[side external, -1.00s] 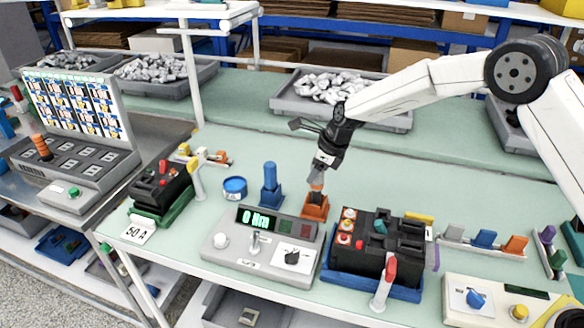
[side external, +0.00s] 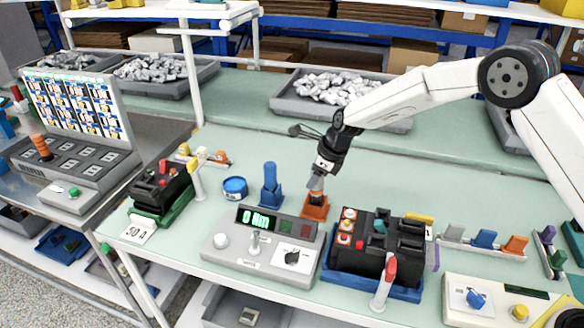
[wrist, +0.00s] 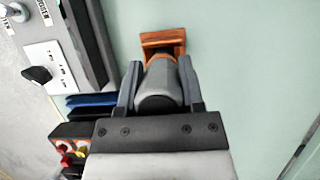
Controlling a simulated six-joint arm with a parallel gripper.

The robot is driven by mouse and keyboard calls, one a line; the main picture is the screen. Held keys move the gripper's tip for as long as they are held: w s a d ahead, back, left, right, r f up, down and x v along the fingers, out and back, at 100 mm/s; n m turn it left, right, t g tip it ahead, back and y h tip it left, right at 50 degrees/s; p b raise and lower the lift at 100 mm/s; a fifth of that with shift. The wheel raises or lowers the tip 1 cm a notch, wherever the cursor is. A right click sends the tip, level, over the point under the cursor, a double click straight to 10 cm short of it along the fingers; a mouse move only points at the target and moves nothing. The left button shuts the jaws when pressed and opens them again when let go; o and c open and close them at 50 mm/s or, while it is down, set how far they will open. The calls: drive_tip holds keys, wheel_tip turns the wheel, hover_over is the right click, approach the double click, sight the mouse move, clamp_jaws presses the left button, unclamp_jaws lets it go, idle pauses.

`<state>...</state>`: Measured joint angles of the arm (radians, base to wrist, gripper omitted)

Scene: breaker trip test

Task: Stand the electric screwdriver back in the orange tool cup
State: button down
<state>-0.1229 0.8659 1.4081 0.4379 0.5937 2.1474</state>
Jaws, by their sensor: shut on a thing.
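The electric screwdriver, grey with an orange band, shows in the wrist view (wrist: 160,85) between the fingers of my gripper (wrist: 158,78). In the side view my gripper (side external: 317,180) is shut on its upper body. The screwdriver points down at the orange tool cup (side external: 315,211), nearly upright with a slight tilt. Its lower end appears to be at or inside the cup mouth; how deep it sits is hidden. In the wrist view the cup (wrist: 162,39) lies straight beyond the screwdriver.
A blue tool stands in a blue cup (side external: 270,193) left of the orange cup. The grey test box (side external: 262,245) is in front, and the black breaker (side external: 378,245) on its blue base is at front right. A blue tape roll (side external: 235,187) is farther left.

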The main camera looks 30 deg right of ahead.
drive_tip(key=shift+f, duration=0.6)
drive_tip(key=shift+c, duration=0.7)
unclamp_jaws()
drive_tip(key=shift+f, duration=0.1)
drive_tip(key=shift+s, duration=0.1)
drive_tip(key=v, duration=0.8)
